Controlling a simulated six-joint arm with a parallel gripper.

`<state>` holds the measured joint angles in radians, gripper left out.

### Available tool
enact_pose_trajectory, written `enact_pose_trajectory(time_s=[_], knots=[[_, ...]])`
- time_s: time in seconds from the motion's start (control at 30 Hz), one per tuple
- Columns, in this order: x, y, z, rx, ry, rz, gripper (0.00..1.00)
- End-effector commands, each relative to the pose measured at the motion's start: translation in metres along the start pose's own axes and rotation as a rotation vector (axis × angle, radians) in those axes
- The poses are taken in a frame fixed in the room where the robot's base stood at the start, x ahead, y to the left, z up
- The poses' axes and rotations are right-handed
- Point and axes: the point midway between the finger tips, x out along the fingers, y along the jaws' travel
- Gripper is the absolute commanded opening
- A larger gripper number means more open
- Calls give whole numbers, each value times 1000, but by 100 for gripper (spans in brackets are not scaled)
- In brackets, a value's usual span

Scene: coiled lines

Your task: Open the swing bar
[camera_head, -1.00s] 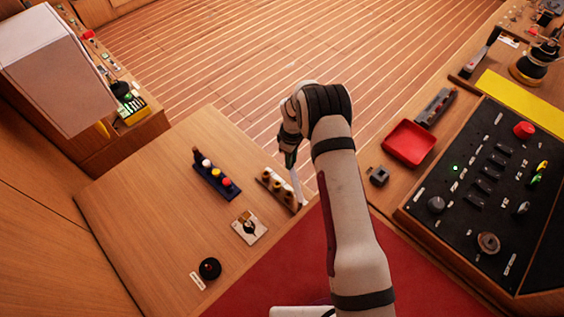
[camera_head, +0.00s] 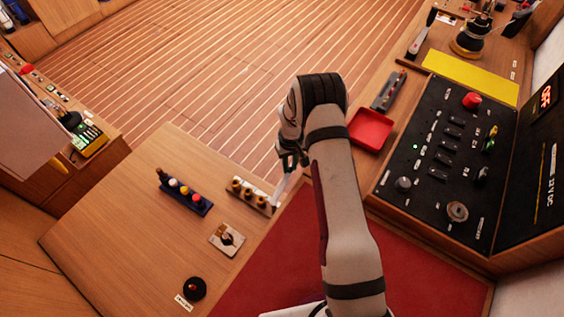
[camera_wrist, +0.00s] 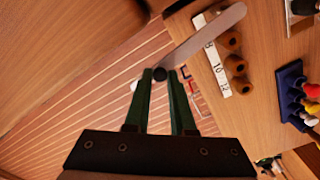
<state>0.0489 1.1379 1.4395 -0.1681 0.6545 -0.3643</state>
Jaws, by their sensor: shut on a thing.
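The swing bar (camera_head: 284,188) is a pale grey flat bar whose one end is at the right end of a small rack (camera_head: 236,196) by the table edge. It angles outward from the rack, over the edge. In the head view my gripper (camera_head: 293,160) is at the bar's outer end, partly hidden by my wrist. The rack's brown round pieces (camera_wrist: 235,65) stand uncovered beside a numbered strip.
A dark blue rack with coloured tops (camera_head: 184,194), a white-plated switch (camera_head: 227,239) and a black knob (camera_head: 195,288) are on the same table. A red tray (camera_head: 371,129) and black panel (camera_head: 440,160) stand on the right. Open striped floor lies beyond.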

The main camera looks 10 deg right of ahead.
Motion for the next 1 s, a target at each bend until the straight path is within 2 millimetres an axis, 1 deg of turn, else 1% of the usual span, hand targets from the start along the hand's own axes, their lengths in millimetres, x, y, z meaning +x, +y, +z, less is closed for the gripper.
enact_pose_trajectory(time_s=[0.2, 0.4, 0.87, 0.9, 0.97, 1.0], knots=[[0, 8, 8, 95, 1, 1, 0], [0, 11, 12, 140, 1, 1, 0], [0, 12, 13, 152, 1, 0, 0], [0, 12, 13, 152, 1, 0, 24], [0, 12, 13, 152, 1, 0, 35], [0, 12, 13, 152, 1, 0, 42]])
